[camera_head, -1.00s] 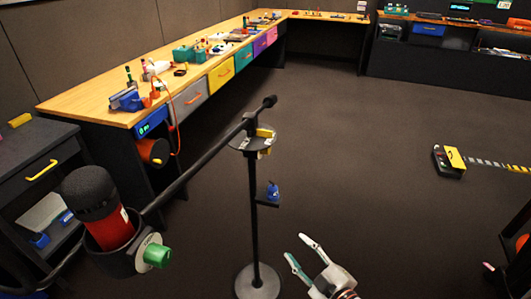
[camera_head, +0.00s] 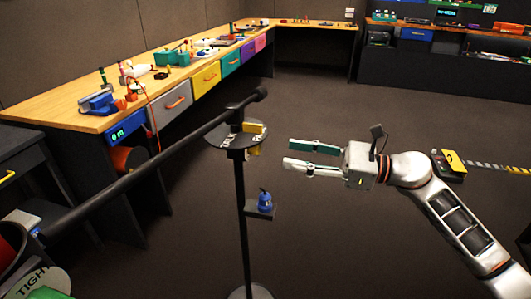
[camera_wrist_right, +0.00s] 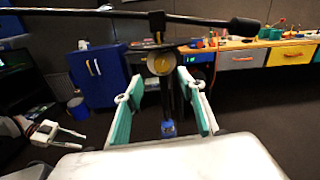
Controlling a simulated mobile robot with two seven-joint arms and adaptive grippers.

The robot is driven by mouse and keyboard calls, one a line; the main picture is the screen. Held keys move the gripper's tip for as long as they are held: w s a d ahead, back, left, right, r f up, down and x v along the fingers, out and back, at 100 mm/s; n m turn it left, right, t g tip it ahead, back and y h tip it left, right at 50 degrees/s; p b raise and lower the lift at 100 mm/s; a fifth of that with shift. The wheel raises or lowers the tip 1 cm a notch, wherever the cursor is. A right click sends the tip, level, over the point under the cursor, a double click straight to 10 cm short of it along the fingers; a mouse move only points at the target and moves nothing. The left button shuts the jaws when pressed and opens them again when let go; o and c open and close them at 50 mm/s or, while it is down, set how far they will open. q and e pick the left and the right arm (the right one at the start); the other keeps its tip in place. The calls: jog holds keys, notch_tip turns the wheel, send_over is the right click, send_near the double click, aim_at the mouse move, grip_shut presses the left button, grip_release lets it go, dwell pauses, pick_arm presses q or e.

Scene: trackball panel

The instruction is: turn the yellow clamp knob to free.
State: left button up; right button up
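The yellow clamp knob (camera_head: 253,128) is at the top of a black stand (camera_head: 243,205), by a round dark disc (camera_head: 225,138) with pale lettering I cannot read.
A black boom (camera_head: 150,160) crosses the stand's top. A blue object (camera_head: 265,200) sits on a small shelf on the stand. A green knob (camera_head: 45,294) with a "TIGHT" dial is at lower left. A long bench (camera_head: 100,120) stands behind; open floor lies right.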

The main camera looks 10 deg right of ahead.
aim_at(260, 148)
jog(key=shift+n, duration=0.3)
jog(key=x, duration=0.7)
jog(key=shift+w+a, duration=0.25)
jog(key=shift+a, duration=0.05)
jog(key=c, duration=1.1)
